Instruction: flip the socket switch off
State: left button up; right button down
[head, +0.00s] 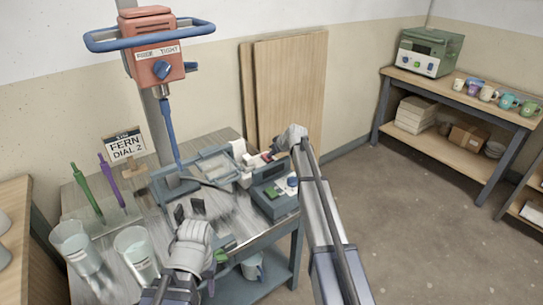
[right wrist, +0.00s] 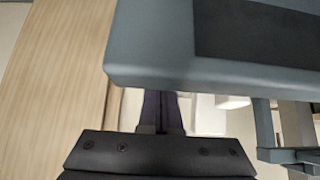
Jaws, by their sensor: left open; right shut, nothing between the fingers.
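I cannot make out the socket switch for certain. A small red and white part (head: 262,158) shows at the table's back right, partly covered by my right arm. A blue-grey box (head: 277,202) with a green button and a round knob stands at the table's right edge. My right gripper shows in the right wrist view (right wrist: 161,100), its fingers together and empty, close to a large blue-grey body (right wrist: 160,45) with a dark panel. In the head view its fingers are mostly hidden. My left gripper (head: 189,209) is open and empty above the table's middle.
A red mixer head (head: 150,45) with a blue bar hangs over the table. Two clear buckets (head: 137,252) stand front left, with green and purple stirrers behind. A sign (head: 125,147) reads "FERN DIAL 2". Wooden boards (head: 290,95) lean on the wall. The floor at right is clear.

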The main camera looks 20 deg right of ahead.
jog(key=shift+w+a+r+p, duration=0.2)
jog(key=shift+w+r+p, duration=0.15)
jog(key=shift+w, duration=0.25)
jog(key=shift+r, duration=0.1)
jog(key=shift+r+p, duration=0.4)
jog(key=shift+p, duration=0.05)
jog(key=p+v, duration=0.3)
jog(key=v, duration=0.1)
jog(key=p+v, duration=0.3)
jog(key=v, duration=0.1)
jog(key=p+v, duration=0.2)
jog(key=v, duration=0.2)
jog(key=shift+s+d+f+p, duration=0.1)
jog(key=shift+s+d+p, duration=0.05)
jog(key=shift+s+p, duration=0.3)
